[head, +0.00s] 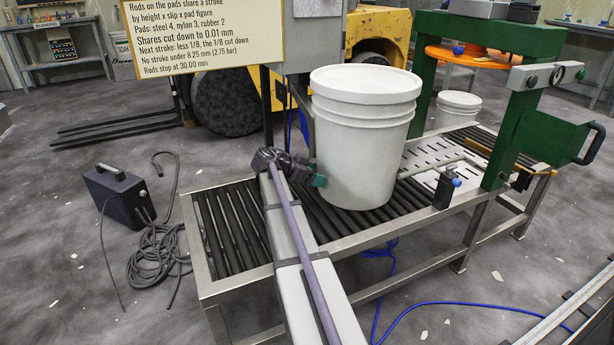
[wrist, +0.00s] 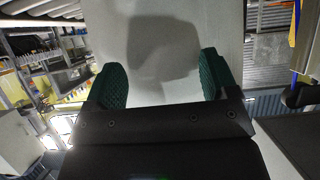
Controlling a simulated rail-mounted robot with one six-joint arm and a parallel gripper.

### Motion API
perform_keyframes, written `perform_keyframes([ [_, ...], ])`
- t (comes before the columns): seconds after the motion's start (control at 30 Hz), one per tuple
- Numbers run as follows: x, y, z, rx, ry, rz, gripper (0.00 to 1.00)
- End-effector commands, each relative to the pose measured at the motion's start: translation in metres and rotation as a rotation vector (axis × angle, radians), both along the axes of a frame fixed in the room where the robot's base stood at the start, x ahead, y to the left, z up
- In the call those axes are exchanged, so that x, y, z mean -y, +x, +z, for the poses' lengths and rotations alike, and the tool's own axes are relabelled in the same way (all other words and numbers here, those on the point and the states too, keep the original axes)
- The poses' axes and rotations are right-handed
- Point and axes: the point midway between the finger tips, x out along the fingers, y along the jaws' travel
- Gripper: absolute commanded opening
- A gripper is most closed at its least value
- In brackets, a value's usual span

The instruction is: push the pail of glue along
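A large white lidded pail (head: 362,140) stands upright on the black rollers of a conveyor (head: 235,235). My gripper (head: 319,176) is at the pail's lower left side, close against its wall; I cannot tell if it touches. In the wrist view my gripper (wrist: 162,75) has its two green ribbed fingers spread apart, with the pale pail wall (wrist: 165,30) filling the space ahead and a dark shadow on it. The green press frame (head: 501,145) stands over the conveyor to the right of the pail, with a slotted metal plate (head: 430,160) between them.
A second white pail (head: 457,105) stands beyond the press. A sign (head: 205,35) hangs at upper left before a yellow forklift (head: 380,30). A black box with cables (head: 118,192) lies on the floor at left. A small post with a blue knob (head: 446,187) stands at the conveyor's near edge.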

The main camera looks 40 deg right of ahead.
Motion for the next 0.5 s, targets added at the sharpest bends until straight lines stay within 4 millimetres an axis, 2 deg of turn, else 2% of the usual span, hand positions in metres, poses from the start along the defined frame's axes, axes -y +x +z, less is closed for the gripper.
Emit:
perform_keyframes([
  [0.2, 0.014, -0.005, 0.000, 0.000, -0.001, -0.001, 0.80],
  [0.5, 0.016, -0.005, 0.000, 0.000, -0.001, 0.000, 0.80],
])
